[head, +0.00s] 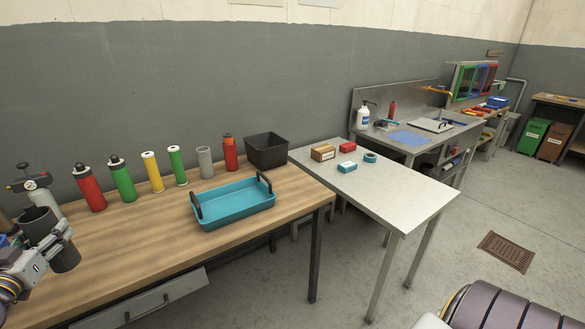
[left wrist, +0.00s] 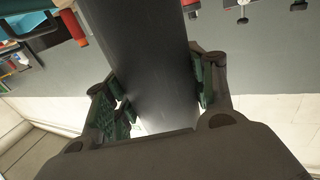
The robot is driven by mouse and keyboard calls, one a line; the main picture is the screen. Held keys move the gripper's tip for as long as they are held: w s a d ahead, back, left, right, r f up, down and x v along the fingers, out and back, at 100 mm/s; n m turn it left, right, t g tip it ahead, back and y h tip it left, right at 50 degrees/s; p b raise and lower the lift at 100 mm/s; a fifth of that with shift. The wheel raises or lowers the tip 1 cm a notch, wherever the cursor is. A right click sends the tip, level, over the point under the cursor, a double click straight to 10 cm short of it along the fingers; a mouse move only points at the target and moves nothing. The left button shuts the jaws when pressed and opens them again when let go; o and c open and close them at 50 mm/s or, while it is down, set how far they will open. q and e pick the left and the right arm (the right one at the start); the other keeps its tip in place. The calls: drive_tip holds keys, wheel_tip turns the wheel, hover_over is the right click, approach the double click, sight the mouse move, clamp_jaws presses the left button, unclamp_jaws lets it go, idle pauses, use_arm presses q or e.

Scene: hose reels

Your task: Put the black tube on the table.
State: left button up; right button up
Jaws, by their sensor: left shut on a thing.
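The black tube (head: 66,261) is a wide dark cylinder at the far left in the head view, its open end up and slightly tilted. My left gripper (head: 58,241) is shut around its side. In the left wrist view the tube (left wrist: 152,50) runs between the two green-padded fingers of the gripper (left wrist: 157,88). The tube overlaps the left part of the wooden table (head: 140,250) in the picture; I cannot tell if its lower end touches the top. My right gripper is not in view.
Several coloured cylinders, including a green one (head: 122,180), line the table's back. A teal tray (head: 235,208) and a black bin (head: 267,150) stand right. Bare wood lies between tube and tray. A grey table (head: 395,195) beyond holds small boxes and tape.

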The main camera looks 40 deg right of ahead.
sight(47, 249)
use_arm(q)
drive_tip(key=shift+s+a+f, duration=0.15)
drive_tip(key=shift+s+f, duration=0.1)
drive_tip(key=shift+s, duration=0.45)
drive_tip(key=shift+s+f, duration=0.2)
drive_tip(key=shift+f, duration=0.4)
drive_tip(key=shift+s+f+y, duration=0.2)
drive_tip(key=shift+s+y, duration=0.1)
drive_tip(key=shift+s, duration=0.1)
drive_tip(key=s+f+n+t+y, duration=0.1)
drive_tip(key=s+f+n+y, duration=0.3)
drive_tip(key=s+f, duration=1.7)
drive_tip(key=shift+s+a+f+y, duration=0.25)
drive_tip(key=shift+s+y, duration=0.25)
drive_tip(key=shift+y, duration=0.6)
drive_tip(key=shift+r+t, duration=0.1)
drive_tip(key=shift+t, duration=0.2)
